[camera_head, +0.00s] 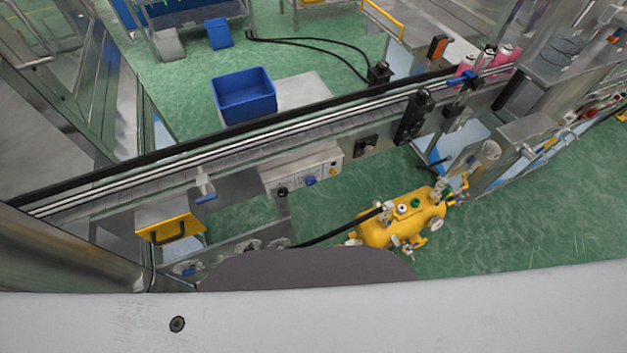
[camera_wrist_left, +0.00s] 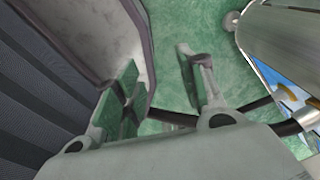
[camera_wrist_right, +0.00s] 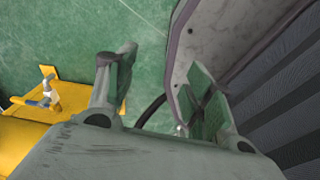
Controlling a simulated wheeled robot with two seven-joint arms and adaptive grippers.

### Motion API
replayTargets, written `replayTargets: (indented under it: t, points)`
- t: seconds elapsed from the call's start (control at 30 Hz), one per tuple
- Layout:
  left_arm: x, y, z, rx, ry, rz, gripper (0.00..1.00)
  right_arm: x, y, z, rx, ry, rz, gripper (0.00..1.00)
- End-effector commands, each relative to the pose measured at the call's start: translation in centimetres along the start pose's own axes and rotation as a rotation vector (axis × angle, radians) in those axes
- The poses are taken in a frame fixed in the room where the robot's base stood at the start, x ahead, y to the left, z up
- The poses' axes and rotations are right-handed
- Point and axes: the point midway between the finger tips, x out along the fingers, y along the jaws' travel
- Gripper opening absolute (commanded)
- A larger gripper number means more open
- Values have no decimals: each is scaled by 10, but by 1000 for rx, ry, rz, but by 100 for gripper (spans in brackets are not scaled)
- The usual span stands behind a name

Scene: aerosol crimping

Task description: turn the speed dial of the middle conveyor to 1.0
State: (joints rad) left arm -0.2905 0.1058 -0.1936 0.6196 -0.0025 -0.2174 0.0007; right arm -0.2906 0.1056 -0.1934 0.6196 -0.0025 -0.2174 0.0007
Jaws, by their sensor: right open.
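The conveyor (camera_head: 235,149) runs diagonally across the head view from lower left to upper right. A pale control box (camera_head: 300,165) hangs on its near side at the middle. The box has a black knob (camera_head: 282,192), a blue knob (camera_head: 310,181) and a small dark control at its right end. The scale and the dial setting are too small to read. My left gripper (camera_wrist_left: 160,65) is open and empty in the left wrist view, over green floor. My right gripper (camera_wrist_right: 160,62) is open and empty in the right wrist view. Neither gripper shows in the head view.
A yellow tank (camera_head: 400,222) with valves stands on the floor at right of the control box. A blue bin (camera_head: 245,95) is behind the conveyor. Pink cans (camera_head: 463,70) stand at its far right end. A yellow-edged metal guard (camera_head: 168,230) is at lower left.

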Motion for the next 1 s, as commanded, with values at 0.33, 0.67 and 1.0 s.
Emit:
replayTargets:
  t: [0.33, 0.67, 1.0]
  points:
    - [-41, 13, -2, -3, -4, 16, 40, -41, -13, -2, 3, -4, -15, 53]
    - [-56, 20, -2, -5, -5, 24, 40, -56, -20, -2, 4, -5, -23, 53]
    - [-63, 23, -2, -5, -6, 27, 40, -63, -23, -2, 5, -6, -27, 53]
